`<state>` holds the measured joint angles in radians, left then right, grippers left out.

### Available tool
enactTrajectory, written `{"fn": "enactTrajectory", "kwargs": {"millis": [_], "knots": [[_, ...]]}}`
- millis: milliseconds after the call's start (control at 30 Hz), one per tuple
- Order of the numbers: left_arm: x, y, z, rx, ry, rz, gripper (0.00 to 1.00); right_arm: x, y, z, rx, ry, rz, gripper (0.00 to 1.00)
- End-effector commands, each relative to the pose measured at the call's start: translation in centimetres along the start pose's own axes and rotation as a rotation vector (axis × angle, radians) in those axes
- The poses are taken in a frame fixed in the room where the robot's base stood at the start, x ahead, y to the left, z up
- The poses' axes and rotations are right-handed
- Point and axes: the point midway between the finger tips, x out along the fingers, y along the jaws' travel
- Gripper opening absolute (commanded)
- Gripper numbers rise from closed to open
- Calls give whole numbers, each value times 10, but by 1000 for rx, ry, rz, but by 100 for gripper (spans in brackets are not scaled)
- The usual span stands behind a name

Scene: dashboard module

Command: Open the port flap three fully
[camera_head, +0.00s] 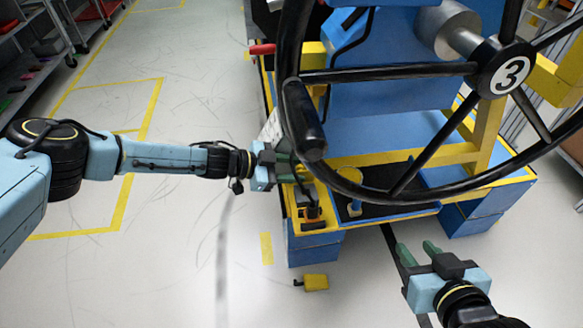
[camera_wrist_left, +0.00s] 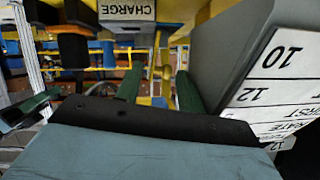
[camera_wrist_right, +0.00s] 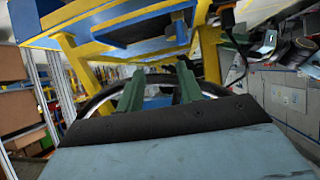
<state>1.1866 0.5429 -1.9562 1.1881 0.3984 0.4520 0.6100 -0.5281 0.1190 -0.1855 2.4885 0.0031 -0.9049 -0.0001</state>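I cannot make out port flap three for certain in any view. The blue and yellow dashboard module (camera_head: 390,135) stands ahead, with a black wheel (camera_head: 352,187) marked "3" in front of it. My left gripper (camera_head: 285,165) is at the module's left edge, partly behind the wheel rim. In the left wrist view its green fingers (camera_wrist_left: 158,88) are apart with nothing between them. A "CHARGE" label (camera_wrist_left: 127,10) shows beyond, and a grey box with a numbered white face (camera_wrist_left: 270,85) is close on the right. My right gripper (camera_head: 418,250) is open and empty, low in front of the module.
A small black and orange fitting (camera_head: 313,213) is at the module's front left corner, below my left gripper. A red handle (camera_head: 262,49) sticks out at the upper left. A yellow block (camera_head: 316,282) is low in front. The floor on the left is clear; shelves (camera_head: 38,40) stand beyond.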

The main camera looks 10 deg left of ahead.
Motion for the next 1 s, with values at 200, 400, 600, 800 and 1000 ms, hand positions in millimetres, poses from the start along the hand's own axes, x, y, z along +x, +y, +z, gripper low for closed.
{"fn": "enactTrajectory", "kwargs": {"millis": [200,400,600,800,1000], "knots": [[-1,-3,0,1,-2,-8,42,0,0,0,0,1,0,36],[-1,-4,0,2,-3,-10,42,0,0,0,0,1,-1,36],[-1,0,2,56,-1,-34,42,4,0,8,0,1,-1,36],[-27,4,-3,114,-5,-57,42,-1,0,-1,0,1,0,36],[-67,7,-4,113,-4,-54,42,-10,0,-17,0,1,0,36]]}}
